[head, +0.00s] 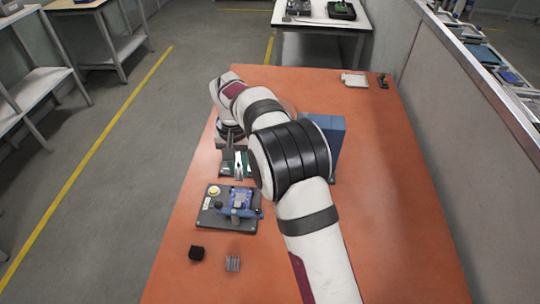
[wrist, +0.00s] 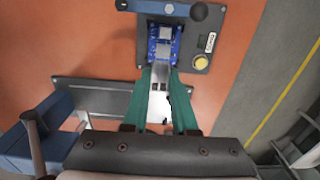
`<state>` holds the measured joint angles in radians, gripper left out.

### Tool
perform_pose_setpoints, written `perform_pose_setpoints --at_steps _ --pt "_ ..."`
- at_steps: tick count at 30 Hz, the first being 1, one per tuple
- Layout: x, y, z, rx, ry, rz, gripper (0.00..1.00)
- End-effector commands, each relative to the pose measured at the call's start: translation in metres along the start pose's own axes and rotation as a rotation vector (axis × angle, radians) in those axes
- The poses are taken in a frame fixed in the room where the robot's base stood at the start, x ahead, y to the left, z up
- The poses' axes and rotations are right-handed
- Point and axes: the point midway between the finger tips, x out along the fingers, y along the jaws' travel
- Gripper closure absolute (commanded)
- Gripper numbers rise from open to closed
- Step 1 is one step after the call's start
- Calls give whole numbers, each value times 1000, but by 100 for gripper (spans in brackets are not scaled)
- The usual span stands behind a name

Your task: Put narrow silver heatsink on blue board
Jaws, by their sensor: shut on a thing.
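My gripper (wrist: 162,78) has teal fingers and is shut on the narrow silver heatsink (wrist: 163,73), a small grey piece between the tips. In the head view my gripper (head: 238,176) is on the far side of the fixture. Contact between heatsink and board cannot be told.
The dark plate (head: 210,222) carries a pale yellow button (head: 214,191) and a black knob. A black block (head: 196,253) and a finned silver block (head: 232,263) lie on the orange table (head: 180,275) nearer the camera. A blue box (head: 334,135) stands behind my arm.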

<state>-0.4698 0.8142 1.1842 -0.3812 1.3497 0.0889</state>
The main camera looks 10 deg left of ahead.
Motion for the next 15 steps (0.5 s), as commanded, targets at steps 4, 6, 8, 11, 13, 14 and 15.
perform_pose_setpoints --at_steps 4,6,8,11,13,14,15 --pt "12 -7 0 1 -1 0 100" --pt "19 -7 1 0 -2 0 100" --pt "27 -6 1 1 -2 0 100" --pt "41 -6 1 1 -2 1 100" --pt "50 -6 1 1 -1 0 100" --pt "54 -6 1 1 -2 0 100" --pt "58 -6 1 1 -1 0 100"
